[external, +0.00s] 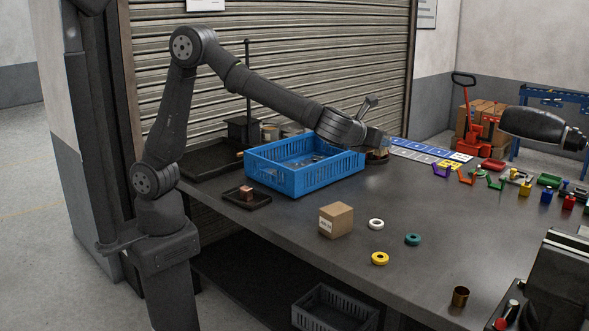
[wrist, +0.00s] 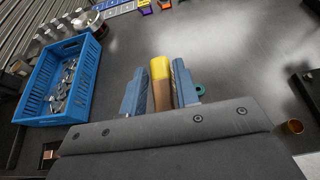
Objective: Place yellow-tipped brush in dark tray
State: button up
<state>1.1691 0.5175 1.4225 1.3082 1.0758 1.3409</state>
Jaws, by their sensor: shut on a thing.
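My gripper (wrist: 160,88) is shut on the yellow-tipped brush (wrist: 160,70). The brush's yellow end and a tan-brown part show between the two blue-grey fingers in the wrist view; the rest is hidden. In the external view my gripper (external: 378,140) is above the table, right of the blue crate, and the brush is hard to make out there. A small dark tray (external: 262,202) with a copper-coloured block in it lies in front of the crate. A larger, flat dark tray (external: 190,172) lies at the back left, with a stand on it.
A blue crate (external: 275,177) holding metal parts stands between my gripper and the trays; it also shows in the wrist view (wrist: 88,75). A cardboard box (external: 336,220) and white, green and yellow rings lie in front. Several coloured parts lie at the right.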

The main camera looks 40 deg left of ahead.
jog(key=w+a, duration=2.2)
jog(key=w, duration=0.3)
jog(key=w+a, duration=0.4)
jog(key=a, duration=1.3)
jog(key=w+a, duration=0.3)
jog(key=a, duration=1.4)
jog(key=s+a, duration=0.4)
jog(key=a, duration=0.7)
jog(key=s+a, duration=0.4)
jog(key=a, duration=0.8)
jog(key=s+a, duration=1.5)
notch_tip(320, 180, down, 17)
jog(key=s+a+f, duration=0.1)
jog(key=a+f, duration=0.1)
jog(key=a, duration=0.1)
jog(key=s+a+f, duration=0.1)
jog(key=a+f, duration=0.2)
jog(key=a, duration=0.1)
jog(key=s+a+f, duration=0.1)
jog(key=a+f, duration=0.2)
jog(key=a, duration=0.1)
jog(key=shift+s+f, duration=0.1)
jog(key=shift+f, duration=1.95)
